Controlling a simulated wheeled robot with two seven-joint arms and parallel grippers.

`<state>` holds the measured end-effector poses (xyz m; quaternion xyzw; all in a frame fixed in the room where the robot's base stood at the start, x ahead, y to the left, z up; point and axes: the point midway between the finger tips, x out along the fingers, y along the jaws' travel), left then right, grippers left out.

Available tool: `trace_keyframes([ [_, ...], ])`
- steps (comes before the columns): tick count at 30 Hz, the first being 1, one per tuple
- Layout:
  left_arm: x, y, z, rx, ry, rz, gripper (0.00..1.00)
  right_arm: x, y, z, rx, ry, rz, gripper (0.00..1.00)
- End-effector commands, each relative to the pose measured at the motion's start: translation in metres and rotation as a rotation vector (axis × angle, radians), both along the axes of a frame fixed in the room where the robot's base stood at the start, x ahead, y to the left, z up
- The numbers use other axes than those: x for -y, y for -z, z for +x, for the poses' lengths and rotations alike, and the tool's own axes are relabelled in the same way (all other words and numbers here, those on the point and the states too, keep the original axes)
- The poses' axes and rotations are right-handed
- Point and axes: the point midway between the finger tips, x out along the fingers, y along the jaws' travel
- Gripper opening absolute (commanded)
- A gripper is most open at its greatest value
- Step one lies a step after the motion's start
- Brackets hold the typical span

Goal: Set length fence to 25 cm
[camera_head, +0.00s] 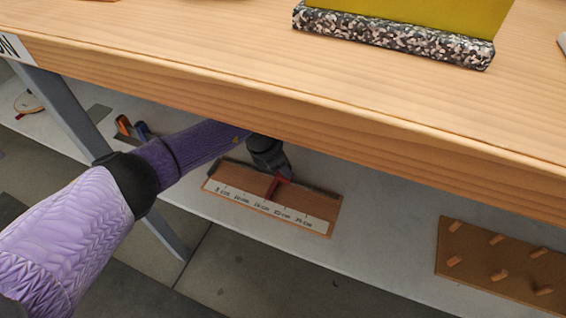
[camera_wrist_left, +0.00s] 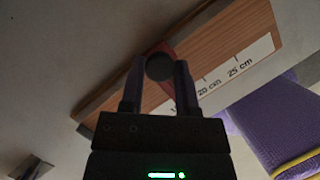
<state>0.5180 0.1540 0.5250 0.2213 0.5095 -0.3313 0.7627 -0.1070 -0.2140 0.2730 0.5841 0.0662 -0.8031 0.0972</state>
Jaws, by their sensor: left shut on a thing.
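The length fence is a wooden board (camera_head: 325,222) with a white printed scale on the shelf under the table. Its labels rise from left to right, ending at 25 cm. A red slider (camera_head: 271,190) sits near the middle, about at the 15 cm label and left of 20 cm. My left gripper (camera_head: 278,172) reaches under the table to it. In the left wrist view, the fingers (camera_wrist_left: 158,80) are shut on a dark round knob (camera_wrist_left: 159,66) with the red slider (camera_wrist_left: 168,47) behind it. The 20 cm and 25 cm labels are uncovered there; a lower label is partly hidden.
The tabletop edge (camera_head: 300,105) overhangs the shelf, close above my left arm. A pegboard (camera_head: 465,265) lies right on the shelf. Orange- and blue-handled tools (camera_head: 130,128) lie left, near a grey table leg (camera_head: 70,110). The shelf between fence and pegboard is clear.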

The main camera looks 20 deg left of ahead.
Motion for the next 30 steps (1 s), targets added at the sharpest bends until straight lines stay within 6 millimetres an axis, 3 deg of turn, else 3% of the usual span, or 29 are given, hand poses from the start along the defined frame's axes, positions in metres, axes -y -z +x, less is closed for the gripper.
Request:
trace_keyframes([
  [10, 0.006, -0.001, 0.0, -0.001, 0.001, -0.001, 0.0, 0.006, -0.002, 0.001, 0.003, -0.006, -0.007, 0.59],
  [21, 0.089, 0.0, -0.003, 0.0, 0.003, -0.001, 0.0, 0.005, -0.011, 0.006, 0.016, -0.005, -0.008, 0.59],
  [30, 0.106, 0.0, -0.004, -0.001, 0.001, -0.002, 0.0, -0.001, -0.01, 0.007, 0.017, 0.001, 0.002, 0.59],
])
